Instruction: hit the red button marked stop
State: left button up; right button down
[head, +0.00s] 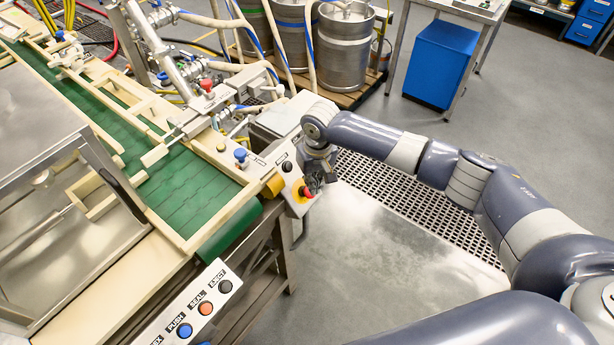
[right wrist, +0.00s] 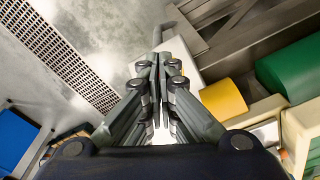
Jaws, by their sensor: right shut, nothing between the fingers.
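The red button (head: 308,192) sits on a yellow base at the near end of a white control box, beside the conveyor's end. Its marking is not readable. My right gripper (head: 314,188) is right at the button in the head view and partly covers it; I cannot tell whether they touch. In the right wrist view the fingers (right wrist: 160,62) are closed together with nothing between them. The button does not show there. My left gripper is not in view.
A black button (head: 287,166) shares the box, with a yellow cylinder (head: 275,185) beside it. The green conveyor (head: 185,190) lies to the left. A panel (head: 190,315) with several buttons is in front. Metal kegs (head: 345,50) stand behind. Open floor lies right.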

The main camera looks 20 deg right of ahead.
aim_at(314, 197)
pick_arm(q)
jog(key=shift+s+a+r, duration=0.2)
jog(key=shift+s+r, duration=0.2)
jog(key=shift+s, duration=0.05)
pick_arm(e)
jog(key=shift+w+d+r, duration=0.3)
jog(key=shift+w+r, duration=0.1)
jog(key=shift+r, duration=0.1)
jog(key=shift+w+d+r, duration=0.3)
jog(key=shift+w+r, duration=0.05)
jog(key=shift+r, duration=0.15)
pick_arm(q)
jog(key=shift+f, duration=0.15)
pick_arm(e)
jog(key=shift+f, duration=0.1)
